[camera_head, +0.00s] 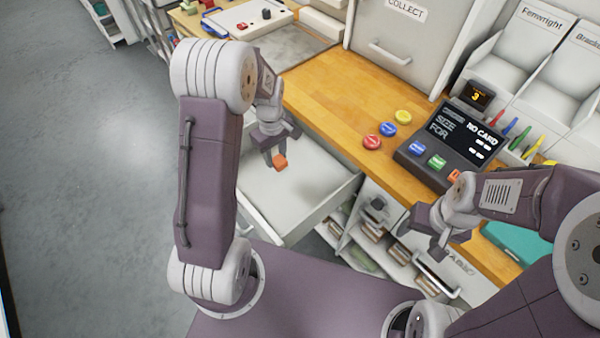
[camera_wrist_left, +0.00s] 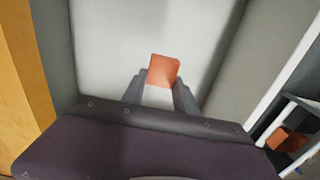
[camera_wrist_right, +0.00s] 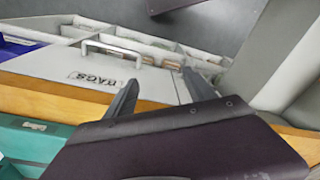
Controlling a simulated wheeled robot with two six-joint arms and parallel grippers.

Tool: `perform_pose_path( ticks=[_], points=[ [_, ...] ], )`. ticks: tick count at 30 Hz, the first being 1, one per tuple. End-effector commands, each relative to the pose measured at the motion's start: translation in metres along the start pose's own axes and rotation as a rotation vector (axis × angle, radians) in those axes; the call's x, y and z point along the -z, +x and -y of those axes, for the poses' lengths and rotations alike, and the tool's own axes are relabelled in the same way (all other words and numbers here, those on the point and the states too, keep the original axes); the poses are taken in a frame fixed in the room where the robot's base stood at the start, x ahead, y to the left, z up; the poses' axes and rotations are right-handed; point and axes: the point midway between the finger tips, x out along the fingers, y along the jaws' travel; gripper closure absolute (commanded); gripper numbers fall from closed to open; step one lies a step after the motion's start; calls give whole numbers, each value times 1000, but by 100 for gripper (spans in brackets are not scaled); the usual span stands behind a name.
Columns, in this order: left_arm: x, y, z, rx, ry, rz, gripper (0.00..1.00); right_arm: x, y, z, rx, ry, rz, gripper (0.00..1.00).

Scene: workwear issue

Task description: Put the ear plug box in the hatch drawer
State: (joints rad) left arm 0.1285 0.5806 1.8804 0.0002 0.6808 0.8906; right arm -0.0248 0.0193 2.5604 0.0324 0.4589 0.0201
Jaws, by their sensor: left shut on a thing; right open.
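The ear plug box (camera_head: 279,161) is a small orange block; it also shows in the left wrist view (camera_wrist_left: 163,70). My left gripper (camera_head: 273,158) is shut on it, with a finger on each side (camera_wrist_left: 160,85). The box is held over the open, pale drawer (camera_head: 287,222), whose bare floor shows beneath it in the left wrist view (camera_wrist_left: 110,45). I cannot tell the exact height above the floor. My right gripper (camera_head: 425,243) is open and empty at the counter's front edge; its spread fingers show in the right wrist view (camera_wrist_right: 160,92).
A dark console (camera_head: 450,140) with coloured buttons stands on the wooden counter (camera_head: 335,95). A grey hatch door marked COLLECT (camera_head: 385,40) stands behind. Below the counter, right of the drawer, are shelves with small boxes (camera_head: 370,235). A teal item (camera_head: 515,245) lies at the right.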

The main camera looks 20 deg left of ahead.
Motion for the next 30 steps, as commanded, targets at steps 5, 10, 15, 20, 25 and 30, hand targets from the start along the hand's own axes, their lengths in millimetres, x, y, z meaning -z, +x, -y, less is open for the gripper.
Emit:
perform_pose_path(
  ticks=[5, 10, 15, 20, 25, 30],
  points=[
    [1, 8, 0, 2, -25, 2, 100, 0, 2, 0, 0, 0, -1, 37],
    [1, 47, 1, 4, -22, 3, 100, 0, 7, 0, 0, 0, -1, 37],
    [1, 64, 0, 0, -21, 0, 100, 0, 8, 0, 0, 0, -1, 37],
    [1, 72, 0, 1, -20, 1, 100, -1, 9, 0, 0, 0, -1, 37],
    [1, 100, 0, 3, -20, 2, 100, -1, 12, 0, 0, 0, -1, 37],
    [1, 101, 0, -1, -20, 0, 100, -1, 12, 0, 0, 0, -1, 37]
  ],
)
